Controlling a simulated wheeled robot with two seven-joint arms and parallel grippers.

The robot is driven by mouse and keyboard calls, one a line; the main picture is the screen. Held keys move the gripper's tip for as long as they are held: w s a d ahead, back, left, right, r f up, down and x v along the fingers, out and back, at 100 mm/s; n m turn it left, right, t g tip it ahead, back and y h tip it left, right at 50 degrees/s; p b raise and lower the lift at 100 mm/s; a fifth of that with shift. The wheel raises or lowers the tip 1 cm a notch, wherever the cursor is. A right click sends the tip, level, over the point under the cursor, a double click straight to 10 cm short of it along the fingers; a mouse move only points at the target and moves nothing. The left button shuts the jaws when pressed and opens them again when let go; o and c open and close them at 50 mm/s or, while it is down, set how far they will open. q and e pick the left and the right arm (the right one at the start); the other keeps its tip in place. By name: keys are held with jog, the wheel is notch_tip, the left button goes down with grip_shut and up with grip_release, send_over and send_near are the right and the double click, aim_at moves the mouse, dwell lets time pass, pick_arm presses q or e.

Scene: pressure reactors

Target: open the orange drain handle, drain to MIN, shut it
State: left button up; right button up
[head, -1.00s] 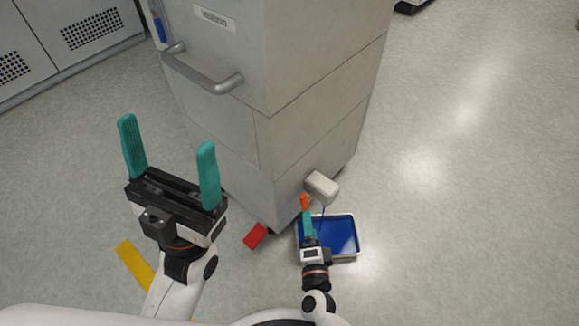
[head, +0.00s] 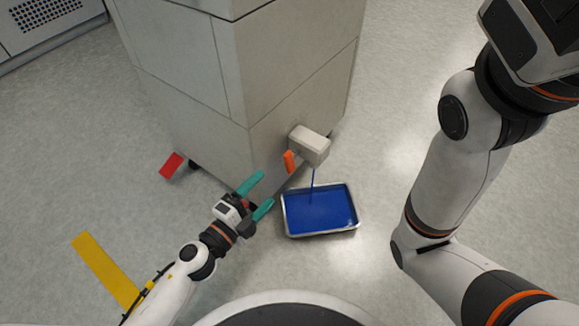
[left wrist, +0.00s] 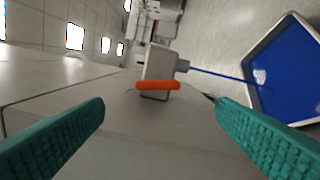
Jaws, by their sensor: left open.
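The orange drain handle (head: 289,161) hangs beside a pale valve block (head: 311,146) low on the grey reactor cabinet. In the left wrist view the handle (left wrist: 158,85) lies across the picture, ahead of and between my fingers. A thin blue stream (head: 313,184) runs from the block's spout into a tray (head: 319,234) holding blue liquid (head: 325,212). My left gripper (head: 260,197) is open and empty, short of the handle and apart from it. My right arm stands at the right; its fingers are out of view. No level gauge or MIN mark shows now.
The cabinet (head: 190,85) fills the upper middle. A red piece (head: 171,165) and a yellow strip (head: 105,270) lie on the floor at left. A vented cabinet (head: 45,20) stands at the upper left. The floor around the tray is clear.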

aim_at(286, 165)
pick_arm(q)
jog(key=x, duration=1.1)
jog(key=shift+w+d+r, duration=0.15)
jog(key=c, duration=1)
jog(key=shift+m, duration=1.4)
jog(key=o, duration=1)
